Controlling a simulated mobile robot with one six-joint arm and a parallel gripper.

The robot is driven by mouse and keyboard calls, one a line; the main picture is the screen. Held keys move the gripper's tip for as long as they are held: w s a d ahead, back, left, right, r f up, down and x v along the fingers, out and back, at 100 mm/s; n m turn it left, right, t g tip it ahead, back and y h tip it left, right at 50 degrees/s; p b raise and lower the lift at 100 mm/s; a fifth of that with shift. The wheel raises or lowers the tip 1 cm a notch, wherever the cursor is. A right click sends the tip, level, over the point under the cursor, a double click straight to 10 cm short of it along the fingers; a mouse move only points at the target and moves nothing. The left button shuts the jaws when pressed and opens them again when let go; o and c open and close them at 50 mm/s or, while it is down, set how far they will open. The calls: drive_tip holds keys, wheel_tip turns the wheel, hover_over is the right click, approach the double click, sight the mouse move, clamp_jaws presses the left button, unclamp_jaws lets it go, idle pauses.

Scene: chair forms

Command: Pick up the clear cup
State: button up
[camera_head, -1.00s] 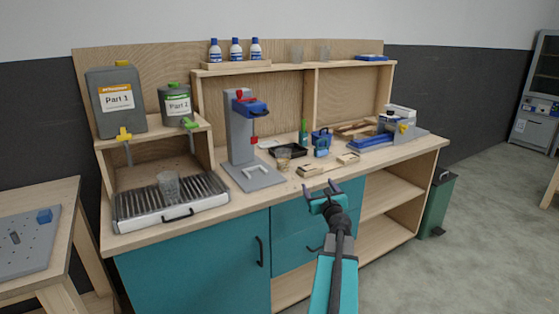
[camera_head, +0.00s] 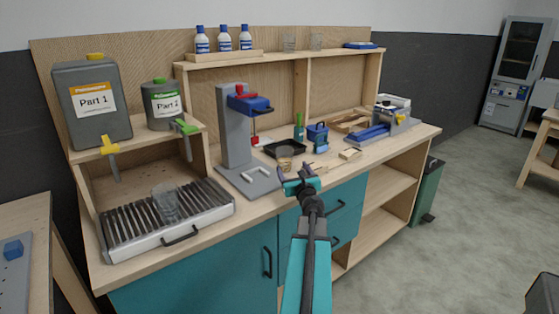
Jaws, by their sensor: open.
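A clear cup (camera_head: 165,203) stands on the slatted metal drip tray (camera_head: 218,214) at the left of the bench. Two more clear cups, one at the left (camera_head: 289,43) and one at the right (camera_head: 316,42), stand on the top shelf. A small cup (camera_head: 285,163) with a brownish look is on the bench top behind my gripper, partly hidden by it. My gripper (camera_head: 296,176) is open and empty, in front of the bench's front edge, to the right of the drip tray and apart from its cup.
A grey and blue press stand (camera_head: 236,140) rises between the tray and my gripper. Two canisters (camera_head: 92,100) (camera_head: 165,103) with taps sit above the tray. Open floor is at right.

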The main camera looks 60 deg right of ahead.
sight(287, 158)
drive_tip(key=shift+w+d, duration=0.1)
drive_tip(key=shift+w+d, duration=0.1)
idle(0.3)
drive_tip(key=shift+p+x, duration=0.55)
drive_tip(key=shift+x, duration=3.6)
drive_tip(key=shift+d, duration=0.1)
drive_tip(key=shift+p+x, duration=0.6)
drive_tip(key=shift+x, duration=1.95)
drive_tip(key=shift+r, duration=0.15)
drive_tip(key=c, duration=0.9)
